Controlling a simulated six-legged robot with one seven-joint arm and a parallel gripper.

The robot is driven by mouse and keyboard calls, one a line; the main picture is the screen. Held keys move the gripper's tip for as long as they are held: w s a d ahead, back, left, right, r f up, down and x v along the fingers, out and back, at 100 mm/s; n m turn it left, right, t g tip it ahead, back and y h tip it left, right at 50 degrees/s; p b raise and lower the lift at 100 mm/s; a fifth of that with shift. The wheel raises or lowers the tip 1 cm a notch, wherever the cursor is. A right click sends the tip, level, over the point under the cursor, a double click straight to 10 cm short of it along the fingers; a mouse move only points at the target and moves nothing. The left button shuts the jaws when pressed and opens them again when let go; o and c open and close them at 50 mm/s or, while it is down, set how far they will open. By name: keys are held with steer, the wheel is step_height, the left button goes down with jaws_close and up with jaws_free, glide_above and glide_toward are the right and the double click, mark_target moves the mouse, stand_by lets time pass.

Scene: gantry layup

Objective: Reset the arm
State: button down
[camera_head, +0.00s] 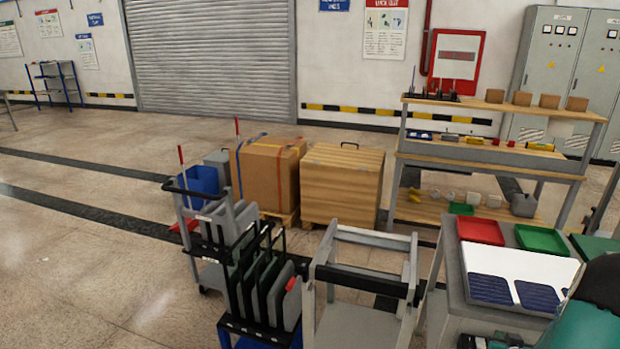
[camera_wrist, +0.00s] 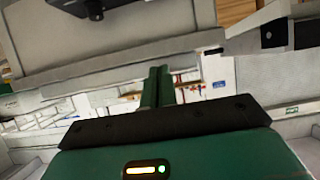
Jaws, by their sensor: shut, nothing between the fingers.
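My gripper (camera_wrist: 158,88) shows in the wrist view as two green fingers side by side, closed against each other with nothing between them. The dark bar and green body of the wrist fill the lower part of that view. The wrist view is tilted and shows grey and white surfaces close by, with shelving and a wall further off. In the head view the gripper itself cannot be made out; a green rounded part of my arm shows at the lower right edge.
A grey workbench (camera_head: 452,290) holds a red tray (camera_head: 480,230), a green tray (camera_head: 541,240) and a white board (camera_head: 520,262) with dark blue panels. An empty grey cart (camera_head: 365,238) stands left of it. Crates and a wooden shelf (camera_head: 490,165) stand behind. Open floor (camera_head: 80,270) lies at left.

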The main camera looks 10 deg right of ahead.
steer(key=w+a+r+n+g+y, duration=0.1)
steer(key=w+a+r, duration=0.2)
steer(key=a+r, duration=0.7)
steer(key=w+a+r+n+g+y, duration=0.1)
steer(key=w+a+r+n+g, duration=0.15)
steer(key=a+r, duration=0.75)
steer(key=s+a+r+y, duration=0.1)
steer(key=s+a+r, duration=0.1)
steer(key=s+a, duration=0.3)
steer(key=s+a+r+n+g+y, duration=0.1)
steer(key=s+a, duration=0.5)
steer(key=a, duration=0.6)
steer(key=s+a+r+n+g+y, duration=0.1)
steer(key=s+a+r, duration=0.3)
steer(key=a, duration=0.4)
steer(key=shift+s+a+r+y, duration=0.15)
steer(key=shift+s+r+y, duration=0.1)
steer(key=shift+s+y, duration=0.5)
